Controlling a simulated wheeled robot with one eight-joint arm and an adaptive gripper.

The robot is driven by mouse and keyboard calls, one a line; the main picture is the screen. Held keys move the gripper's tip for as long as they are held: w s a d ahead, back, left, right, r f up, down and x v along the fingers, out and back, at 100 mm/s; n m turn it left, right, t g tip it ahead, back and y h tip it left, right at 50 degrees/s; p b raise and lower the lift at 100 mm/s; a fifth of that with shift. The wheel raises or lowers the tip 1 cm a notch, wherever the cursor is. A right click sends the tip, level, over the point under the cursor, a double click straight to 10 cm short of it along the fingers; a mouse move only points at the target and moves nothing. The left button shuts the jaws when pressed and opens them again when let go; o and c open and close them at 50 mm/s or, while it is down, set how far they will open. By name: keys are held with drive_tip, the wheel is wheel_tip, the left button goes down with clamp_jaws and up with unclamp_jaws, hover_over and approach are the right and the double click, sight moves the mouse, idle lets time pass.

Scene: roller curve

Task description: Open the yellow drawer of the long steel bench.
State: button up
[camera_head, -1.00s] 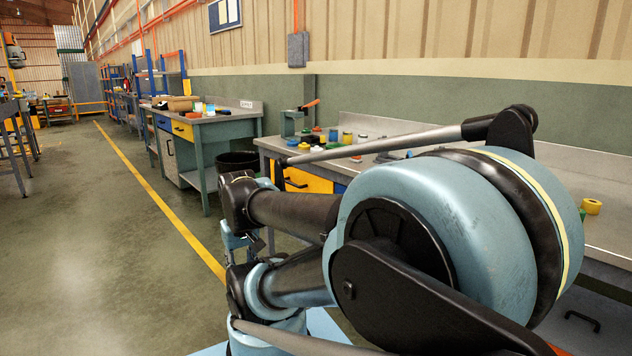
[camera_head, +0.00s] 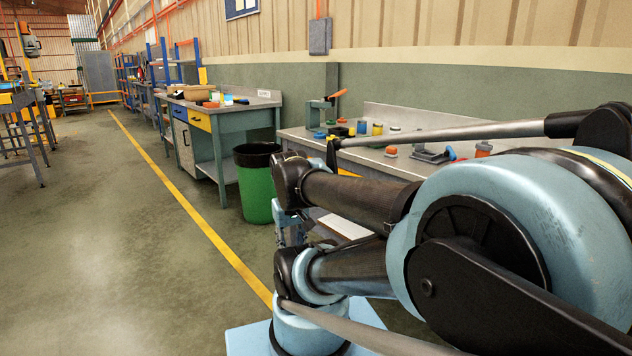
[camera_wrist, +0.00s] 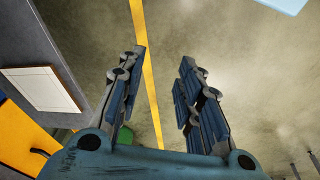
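The long steel bench (camera_head: 402,162) runs along the wall at right in the head view, largely covered by my arm. Only a sliver of its yellow drawer (camera_head: 347,173) shows there, behind my arm. In the wrist view an orange-yellow drawer front (camera_wrist: 22,140) with a black handle (camera_wrist: 40,152) is at the lower left; it looks shut. My gripper (camera_wrist: 160,85) is open and empty, its two blue-grey fingers wide apart. It is to the right of the handle in that view and not touching it. In the head view my gripper is mostly hidden behind my arm.
A green bin (camera_head: 258,188) stands between the long bench and a farther workbench (camera_head: 231,113) with blue and yellow drawers. A pale panel (camera_wrist: 45,88) is above the yellow front in the wrist view. Open floor (camera_head: 115,240) lies left, crossed by a yellow line (camera_head: 205,228).

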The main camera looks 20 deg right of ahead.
drive_tip(key=w+d+r+n+h, duration=0.15)
drive_tip(key=w+d, duration=0.25)
drive_tip(key=w, duration=0.4)
drive_tip(key=w+d+r+h, duration=0.3)
drive_tip(key=w, duration=0.6)
drive_tip(key=w+d+r+h, duration=0.2)
drive_tip(key=w+d+h, duration=0.15)
drive_tip(key=w, duration=0.45)
drive_tip(key=w+f+n+t+h, duration=0.1)
drive_tip(key=w+f+t+h, duration=0.15)
drive_tip(key=w, duration=0.85)
drive_tip(key=w+f+n+t+h, duration=0.1)
drive_tip(key=w+f+h, duration=0.3)
drive_tip(key=w, duration=0.7)
drive_tip(key=x, duration=1.1)
drive_tip(key=s+x, duration=0.1)
drive_tip(key=x, duration=0.5)
drive_tip(key=shift+w+d+f, duration=0.15)
drive_tip(key=shift+d+f, duration=0.25)
drive_tip(key=shift+d, duration=0.05)
drive_tip(key=shift+c, duration=0.4)
